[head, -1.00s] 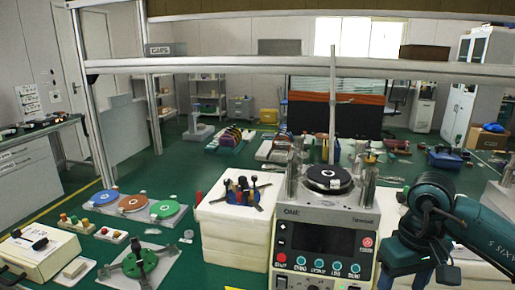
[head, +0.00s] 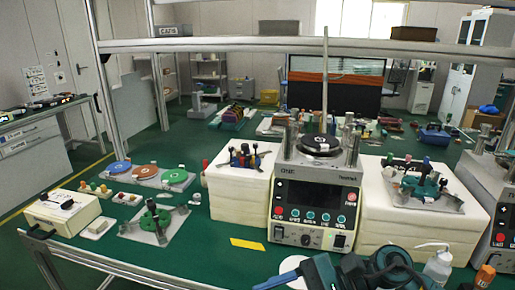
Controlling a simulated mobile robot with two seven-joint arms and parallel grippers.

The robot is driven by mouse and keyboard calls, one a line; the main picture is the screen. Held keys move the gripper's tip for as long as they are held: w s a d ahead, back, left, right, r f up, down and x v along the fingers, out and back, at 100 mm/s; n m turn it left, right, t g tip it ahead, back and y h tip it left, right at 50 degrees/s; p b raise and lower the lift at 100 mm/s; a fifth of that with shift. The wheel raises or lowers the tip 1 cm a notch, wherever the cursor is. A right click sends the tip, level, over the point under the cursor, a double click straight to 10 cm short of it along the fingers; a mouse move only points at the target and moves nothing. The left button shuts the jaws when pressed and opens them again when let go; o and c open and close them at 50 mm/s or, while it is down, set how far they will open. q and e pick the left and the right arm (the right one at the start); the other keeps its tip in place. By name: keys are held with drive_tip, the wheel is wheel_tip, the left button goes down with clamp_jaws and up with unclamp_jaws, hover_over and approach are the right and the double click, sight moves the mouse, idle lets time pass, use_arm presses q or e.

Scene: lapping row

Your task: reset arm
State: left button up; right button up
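Part of my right arm (head: 385,268), dark teal, lies low along the bottom edge of the head view, in front of the lapping machine (head: 315,195). Bluish parts (head: 285,278) at its left end look like the gripper, partly cut off by the frame; I cannot tell whether it is open or shut. No held object shows there. My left arm and gripper are not in view.
White blocks flank the machine; the left one (head: 237,200) and the right one (head: 415,230) carry fixtures. A white bottle (head: 438,265) stands close right of my arm, beside an orange-capped one (head: 484,276). A yellow strip (head: 248,243) lies on the green bench, with bare surface around it.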

drive_tip(key=w+d+f+m+t, duration=0.1)
drive_tip(key=w+d+m+t, duration=0.15)
drive_tip(key=m+t, duration=1.05)
drive_tip(key=w+d+m+t, duration=0.1)
drive_tip(key=w+m+t, duration=0.35)
drive_tip(key=m, duration=1.75)
drive_tip(key=s+d+f+m+t+h, duration=0.25)
drive_tip(key=d+f+m+h, duration=0.25)
drive_tip(key=f+m+h, duration=0.75)
drive_tip(key=s+d+f+m+g+p, duration=0.1)
drive_tip(key=s+d+f+m+g, duration=0.1)
drive_tip(key=s+f+m+g, duration=0.4)
drive_tip(key=s+f+m+y, duration=0.1)
drive_tip(key=s+f+m, duration=0.2)
drive_tip(key=m, duration=0.2)
drive_tip(key=shift+s+d+f+m, duration=0.2)
drive_tip(key=shift+d+f+m, duration=0.1)
drive_tip(key=shift+m, duration=0.05)
